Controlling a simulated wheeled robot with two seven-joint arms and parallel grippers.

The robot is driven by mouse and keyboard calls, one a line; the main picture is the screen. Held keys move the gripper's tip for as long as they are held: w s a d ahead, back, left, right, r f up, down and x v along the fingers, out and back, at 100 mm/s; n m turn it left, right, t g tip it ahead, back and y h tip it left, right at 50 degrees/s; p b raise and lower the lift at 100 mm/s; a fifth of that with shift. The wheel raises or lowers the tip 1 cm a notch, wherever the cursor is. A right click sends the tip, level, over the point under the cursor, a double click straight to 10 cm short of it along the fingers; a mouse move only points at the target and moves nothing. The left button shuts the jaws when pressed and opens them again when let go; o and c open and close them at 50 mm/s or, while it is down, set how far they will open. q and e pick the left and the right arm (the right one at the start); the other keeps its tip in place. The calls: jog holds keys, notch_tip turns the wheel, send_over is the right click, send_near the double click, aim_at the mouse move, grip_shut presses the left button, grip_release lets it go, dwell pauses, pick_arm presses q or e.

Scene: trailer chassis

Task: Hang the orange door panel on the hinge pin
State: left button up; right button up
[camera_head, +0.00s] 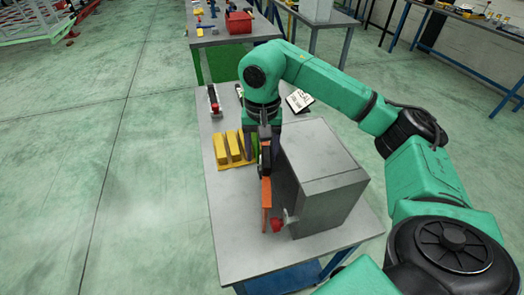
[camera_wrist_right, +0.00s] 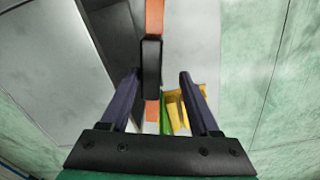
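The orange door panel (camera_head: 266,193) stands upright, edge-on to me, beside the left side of the grey metal box (camera_head: 335,205). It also shows in the right wrist view (camera_wrist_right: 154,14), with a black block like a handle (camera_wrist_right: 151,66) on it. My right gripper (camera_head: 264,140) is above the panel, pointing down. A small bracket with a red part (camera_head: 277,225) is near the panel's lower end. I cannot make out the hinge pin. My left gripper is not in view.
Yellow blocks (camera_head: 234,147) and a green piece stand on the grey table (camera_head: 235,235) left of my gripper. The table's front left part is clear.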

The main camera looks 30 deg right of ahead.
notch_tip(320, 180, up, 7)
jog(key=shift+w+f, duration=0.1)
jog(key=shift+f, duration=0.05)
notch_tip(320, 180, up, 8)
jog(key=p, duration=0.3)
jog(key=shift+f, duration=0.15)
